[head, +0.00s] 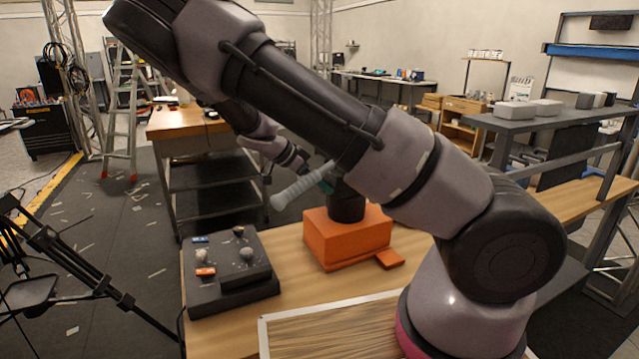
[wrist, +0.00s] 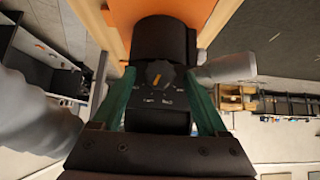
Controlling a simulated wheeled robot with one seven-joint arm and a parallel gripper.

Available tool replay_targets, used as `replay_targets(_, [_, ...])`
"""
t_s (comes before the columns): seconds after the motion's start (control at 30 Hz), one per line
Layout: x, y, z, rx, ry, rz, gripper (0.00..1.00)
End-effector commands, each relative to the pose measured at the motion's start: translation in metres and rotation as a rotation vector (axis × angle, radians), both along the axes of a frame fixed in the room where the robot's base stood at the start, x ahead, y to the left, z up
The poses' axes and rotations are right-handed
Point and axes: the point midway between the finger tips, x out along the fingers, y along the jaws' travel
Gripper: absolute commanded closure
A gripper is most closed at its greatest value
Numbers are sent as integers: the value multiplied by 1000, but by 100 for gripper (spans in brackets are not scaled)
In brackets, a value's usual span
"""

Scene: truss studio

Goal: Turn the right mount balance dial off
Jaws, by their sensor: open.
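A black mount (head: 346,203) stands on an orange box (head: 340,240) on the wooden bench. In the wrist view a dark round dial (wrist: 159,74) with a yellow-orange pointer mark sits on the black mount's face, with small pale marks around it. My gripper (wrist: 158,82) has green fingers, open on either side of the dial; contact cannot be told. In the head view my arm hides most of the gripper and the dial; only a bit of green shows. A grey ribbed handle (head: 300,186) sticks out beside the mount.
A dark control box (head: 232,290) with several knobs and a small orange part stands on the bench at left. A small orange block (head: 390,259) lies beside the orange box. In the wrist view a grey cylinder (wrist: 230,68) lies close right of the fingers. A white-edged board (head: 300,335) lies in front.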

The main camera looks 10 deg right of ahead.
Motion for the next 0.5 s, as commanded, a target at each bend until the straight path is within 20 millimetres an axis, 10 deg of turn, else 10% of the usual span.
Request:
replay_targets(0.27, [0,-1,-2,0,-1,1,24])
replay_targets(0.5, [0,-1,-1,0,-1,1,100])
